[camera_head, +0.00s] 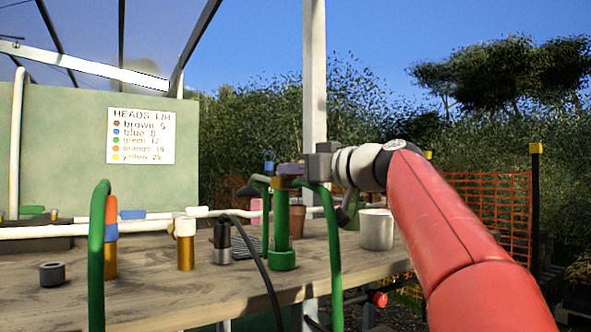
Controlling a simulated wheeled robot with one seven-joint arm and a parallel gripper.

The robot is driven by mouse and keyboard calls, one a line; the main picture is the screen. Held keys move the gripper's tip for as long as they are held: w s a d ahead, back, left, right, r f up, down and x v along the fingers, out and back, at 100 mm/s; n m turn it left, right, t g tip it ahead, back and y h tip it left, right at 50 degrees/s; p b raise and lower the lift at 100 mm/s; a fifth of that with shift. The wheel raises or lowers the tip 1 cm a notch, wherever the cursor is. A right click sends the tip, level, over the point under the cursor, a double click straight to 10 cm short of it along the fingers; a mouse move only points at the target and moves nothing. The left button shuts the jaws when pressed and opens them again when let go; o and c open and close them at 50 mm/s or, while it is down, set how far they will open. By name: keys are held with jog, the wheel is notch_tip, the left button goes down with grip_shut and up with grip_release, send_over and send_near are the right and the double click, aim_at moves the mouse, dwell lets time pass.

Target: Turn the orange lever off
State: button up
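An orange piece (111,209) stands upright at the white pipe on the left, partly behind a green hose; it looks like the orange lever, but I cannot be sure. My gripper (288,170) is well to the right of it, above the table beside the top of a green upright tube (281,225). A small orange patch also shows close by. The fingers are too small and overlapped to show whether they are open or shut.
A white pipe (60,231) runs along the wooden table (190,295), with a blue lever (132,214) and a green lever (32,209). Green hoses (97,260) arch at the front. A white pot (376,230) stands right. A sign (141,136) hangs behind.

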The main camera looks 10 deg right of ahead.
grip_shut()
jog(key=shift+s+a+f+m+h+b, duration=0.1)
jog(key=shift+a+f+m+h+b, duration=0.15)
jog(key=shift+h+b, duration=0.2)
jog(key=shift+s+a+r+m+t+h+b, duration=0.1)
jog(key=shift+a+m+t+h+b, duration=0.1)
jog(key=shift+m+t+h, duration=0.3)
jog(key=shift+s+a+r+m+t+h+b, duration=0.15)
jog(key=shift+m+t+h, duration=0.2)
jog(key=shift+h, duration=0.2)
jog(key=shift+w+d+m+t+h, duration=0.1)
jog(key=shift+m+t+h, duration=0.25)
jog(key=shift+m+h, duration=0.4)
jog(key=o, duration=0.6)
grip_release()
jog(key=shift+c, duration=0.2)
jog(key=b+v, duration=0.2)
jog(key=v, duration=0.5)
jog(key=shift+s+d, duration=0.15)
jog(key=shift+s, duration=0.25)
